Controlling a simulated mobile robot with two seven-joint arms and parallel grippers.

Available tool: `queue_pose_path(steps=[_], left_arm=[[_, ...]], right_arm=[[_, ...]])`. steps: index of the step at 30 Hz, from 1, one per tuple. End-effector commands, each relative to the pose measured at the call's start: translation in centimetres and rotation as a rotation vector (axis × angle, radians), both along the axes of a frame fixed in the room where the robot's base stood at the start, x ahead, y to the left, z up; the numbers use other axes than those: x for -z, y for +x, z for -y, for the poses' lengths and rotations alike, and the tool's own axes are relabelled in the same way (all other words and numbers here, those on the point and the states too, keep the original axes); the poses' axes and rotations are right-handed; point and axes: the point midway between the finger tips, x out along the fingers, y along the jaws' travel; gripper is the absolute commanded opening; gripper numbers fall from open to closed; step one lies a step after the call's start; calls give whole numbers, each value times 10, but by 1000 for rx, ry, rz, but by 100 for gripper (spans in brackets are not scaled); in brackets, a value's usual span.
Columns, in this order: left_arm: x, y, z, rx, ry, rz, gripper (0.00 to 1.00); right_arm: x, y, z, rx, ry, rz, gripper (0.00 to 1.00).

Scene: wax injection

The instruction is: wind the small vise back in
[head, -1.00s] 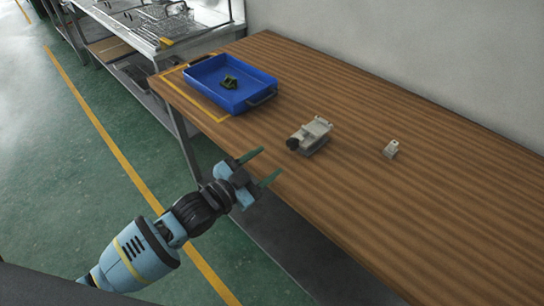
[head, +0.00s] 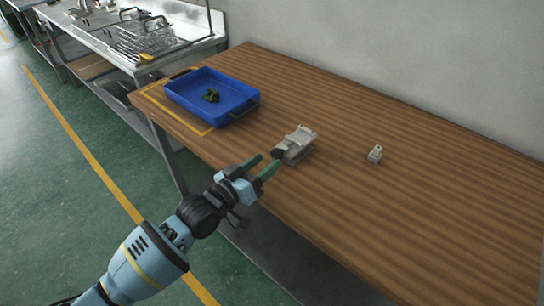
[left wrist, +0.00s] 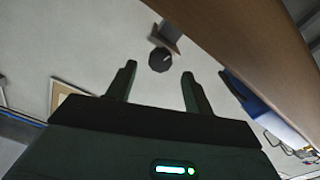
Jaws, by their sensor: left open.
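The small vise (head: 296,146) is a light grey block on the wooden table, near its front edge. Its dark round knob (head: 278,154) faces my left gripper. My left gripper (head: 267,163) is open, with its green fingers pointing at the knob. In the left wrist view the knob (left wrist: 160,60) lies ahead of the fingertips (left wrist: 158,70), between them in the picture. I cannot tell whether a finger touches it. Part of the vise body behind the knob shows as a brownish edge there. My right gripper is in neither view.
A blue tray (head: 190,104) with a dark green part (head: 211,96) in it stands at the table's left end. A small light grey piece (head: 375,154) sits right of the vise. The wooden table (head: 420,210) is otherwise clear. A metal bench (head: 150,62) stands beyond.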

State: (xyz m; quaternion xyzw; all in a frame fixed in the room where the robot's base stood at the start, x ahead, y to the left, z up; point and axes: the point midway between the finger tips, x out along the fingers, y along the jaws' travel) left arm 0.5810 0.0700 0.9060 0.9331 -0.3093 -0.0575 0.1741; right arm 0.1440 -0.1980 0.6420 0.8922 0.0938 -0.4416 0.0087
Motion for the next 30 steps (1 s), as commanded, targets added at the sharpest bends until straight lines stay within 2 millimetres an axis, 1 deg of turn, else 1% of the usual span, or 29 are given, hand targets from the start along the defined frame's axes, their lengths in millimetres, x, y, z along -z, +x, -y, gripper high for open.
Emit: queue_pose_path(steps=[1, 3, 7, 12, 19, 27, 29, 30], left_arm=[[-1, 7, 6, 1, -1, 1, 52], [0, 14, 11, 1, 0, 2, 52], [0, 24, 18, 1, 0, 2, 52], [0, 28, 22, 1, 1, 1, 52], [0, 29, 22, 1, 1, 1, 52], [0, 29, 22, 0, 1, 1, 17], [0, 29, 22, 0, 1, 0, 9], [0, 29, 22, 0, 1, 0, 7]], right_arm=[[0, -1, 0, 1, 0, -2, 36], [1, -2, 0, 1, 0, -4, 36], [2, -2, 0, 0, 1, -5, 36], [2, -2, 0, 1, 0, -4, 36], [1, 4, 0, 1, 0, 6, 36], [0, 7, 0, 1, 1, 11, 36], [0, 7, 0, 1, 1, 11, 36], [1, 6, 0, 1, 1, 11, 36]])
